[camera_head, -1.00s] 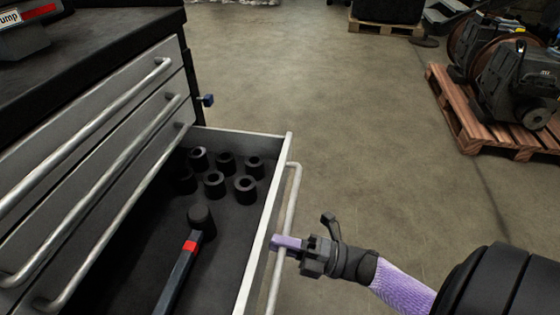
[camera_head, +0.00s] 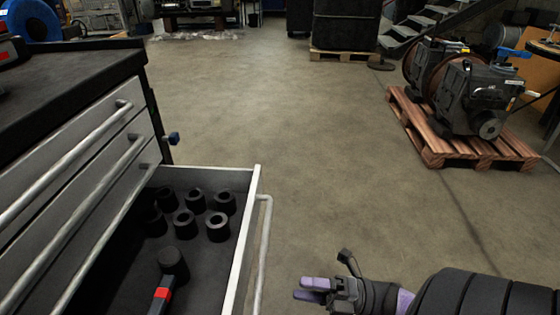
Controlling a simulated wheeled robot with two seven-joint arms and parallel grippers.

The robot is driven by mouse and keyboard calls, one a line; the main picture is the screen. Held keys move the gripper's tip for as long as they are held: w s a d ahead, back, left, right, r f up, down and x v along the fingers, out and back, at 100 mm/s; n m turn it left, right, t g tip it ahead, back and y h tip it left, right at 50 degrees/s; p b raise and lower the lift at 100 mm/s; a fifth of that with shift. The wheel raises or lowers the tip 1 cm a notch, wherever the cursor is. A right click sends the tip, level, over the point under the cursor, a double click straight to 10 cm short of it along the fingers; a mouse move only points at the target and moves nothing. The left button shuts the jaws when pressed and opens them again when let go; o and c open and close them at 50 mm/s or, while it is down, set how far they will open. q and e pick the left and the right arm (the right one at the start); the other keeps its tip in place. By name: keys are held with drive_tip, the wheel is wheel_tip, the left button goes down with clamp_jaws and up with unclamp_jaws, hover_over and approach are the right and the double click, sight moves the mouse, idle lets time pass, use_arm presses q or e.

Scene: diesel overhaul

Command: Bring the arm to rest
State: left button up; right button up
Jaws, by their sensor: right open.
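My right gripper (camera_head: 312,290) is at the bottom of the head view, right of the open drawer (camera_head: 245,240). Its two purple fingers are open and empty, pointing left. It is apart from the drawer's handle (camera_head: 263,245), with a gap of floor between them. My black right arm comes in from the bottom right. My left gripper is not in view.
The drawer of the grey cabinet (camera_head: 75,165) stands pulled out, holding several black sockets (camera_head: 219,227) and a hammer (camera_head: 172,265). A wooden pallet (camera_head: 430,150) with machinery stands at the right. Open concrete floor (camera_head: 300,130) lies between.

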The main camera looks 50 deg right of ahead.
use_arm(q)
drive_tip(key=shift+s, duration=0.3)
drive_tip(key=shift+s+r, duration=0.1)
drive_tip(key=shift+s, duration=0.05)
